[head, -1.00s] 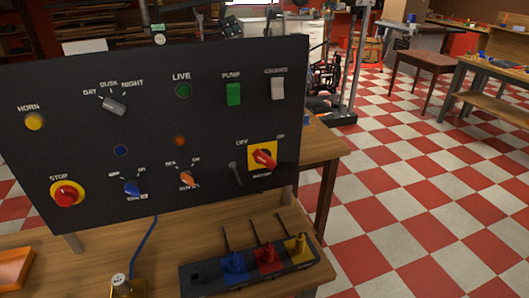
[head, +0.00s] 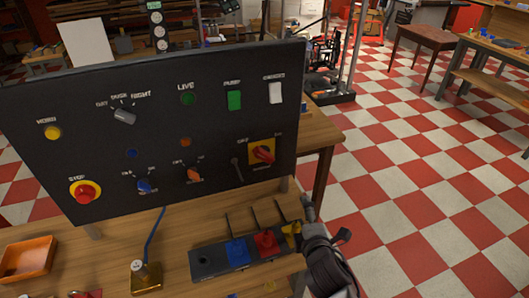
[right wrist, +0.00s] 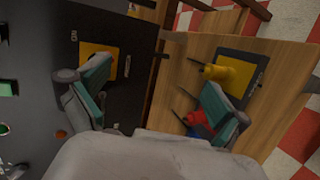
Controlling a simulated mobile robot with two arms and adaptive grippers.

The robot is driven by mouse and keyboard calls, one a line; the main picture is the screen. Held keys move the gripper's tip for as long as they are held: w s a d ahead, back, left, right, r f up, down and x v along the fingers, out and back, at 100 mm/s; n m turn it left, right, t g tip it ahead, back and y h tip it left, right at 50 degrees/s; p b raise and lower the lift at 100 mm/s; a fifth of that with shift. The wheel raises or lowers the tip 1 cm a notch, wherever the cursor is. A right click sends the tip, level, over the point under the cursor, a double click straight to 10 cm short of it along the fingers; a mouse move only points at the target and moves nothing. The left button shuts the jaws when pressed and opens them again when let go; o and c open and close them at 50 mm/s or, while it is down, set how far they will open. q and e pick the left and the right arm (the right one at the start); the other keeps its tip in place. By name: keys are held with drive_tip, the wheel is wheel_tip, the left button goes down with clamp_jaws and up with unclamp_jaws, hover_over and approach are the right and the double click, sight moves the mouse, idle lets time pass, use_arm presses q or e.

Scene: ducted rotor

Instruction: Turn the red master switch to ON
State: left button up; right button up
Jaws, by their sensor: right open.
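The red master switch (head: 262,153) sits on a square yellow plate at the lower right of the black panel (head: 215,125). OFF is lettered at its upper left and ON at its upper right; its exact pointing is too small to tell. My right gripper (head: 325,220) is open and empty, below and right of the switch, apart from it, beside the yellow plug (head: 291,232). In the right wrist view the jaws (right wrist: 157,100) are spread wide. The left finger covers much of the yellow plate (right wrist: 92,51), and the red knob is mostly hidden. My left gripper is not in view.
A dark plug holder (head: 209,263) with blue (head: 236,250), red (head: 266,242) and yellow plugs lies on the wooden bench below the panel. A red stop button (head: 86,192) and an orange tray (head: 27,258) are at left.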

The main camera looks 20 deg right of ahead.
sight(265, 158)
drive_tip(key=w+a+r+n+t+y, duration=0.45)
drive_tip(key=w+n, duration=0.35)
drive_tip(key=n, duration=0.4)
drive_tip(key=shift+h, duration=0.45)
drive_tip(key=w, duration=0.4)
drive_tip(key=w+p, duration=0.1)
drive_tip(key=w, duration=0.7)
drive_tip(key=shift+w+a+r+p, duration=0.25)
drive_tip(key=shift+w+r+p, duration=0.05)
drive_tip(key=shift+w+p, duration=0.05)
drive_tip(key=c, duration=1.1)
drive_tip(key=shift+m, duration=0.3)
